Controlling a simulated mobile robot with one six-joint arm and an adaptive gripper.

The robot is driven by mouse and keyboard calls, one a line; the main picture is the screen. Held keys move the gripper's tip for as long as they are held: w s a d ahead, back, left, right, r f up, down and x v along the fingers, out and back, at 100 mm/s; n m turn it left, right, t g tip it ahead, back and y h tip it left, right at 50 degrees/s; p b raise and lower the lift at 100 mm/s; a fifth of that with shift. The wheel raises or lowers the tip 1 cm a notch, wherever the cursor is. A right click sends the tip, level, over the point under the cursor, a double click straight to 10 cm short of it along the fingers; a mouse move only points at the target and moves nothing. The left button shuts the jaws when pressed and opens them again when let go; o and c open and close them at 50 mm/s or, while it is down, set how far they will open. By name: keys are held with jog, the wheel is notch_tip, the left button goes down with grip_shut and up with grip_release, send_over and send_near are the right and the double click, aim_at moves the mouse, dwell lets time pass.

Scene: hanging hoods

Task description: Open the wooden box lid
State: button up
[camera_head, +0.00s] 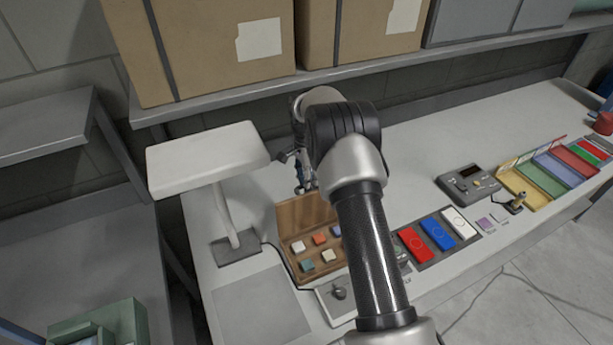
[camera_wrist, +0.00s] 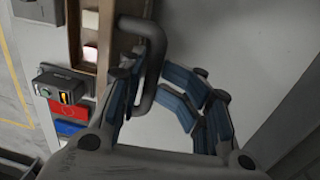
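The wooden box (camera_head: 291,262) sits on the bench with several coloured blocks in its compartments. Its wooden lid (camera_head: 304,213) is raised at the back edge, tilted up and open, partly hidden by my arm. In the wrist view the box (camera_wrist: 75,50) shows at the upper left, and a grey curved handle (camera_wrist: 154,45) stands beside the lid's edge. My gripper (camera_wrist: 165,80) is open, with the handle's bar between its fingers, nearer the left ones; I cannot tell whether they touch it. In the head view only a small part of my gripper (camera_head: 303,178) shows behind the lid.
A white lamp (camera_head: 205,160) stands left of the box. A shelf edge (camera_head: 350,70) with cardboard boxes (camera_head: 215,50) hangs over the bench. Red, blue and white switches (camera_head: 437,234) and a grey device (camera_head: 468,184) lie to the right. The grey mat (camera_head: 260,308) is clear.

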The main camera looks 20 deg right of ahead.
jog(key=shift+w+r, duration=0.1)
jog(key=shift+r, duration=0.15)
notch_tip(320, 180, up, 12)
jog(key=shift+w, duration=0.45)
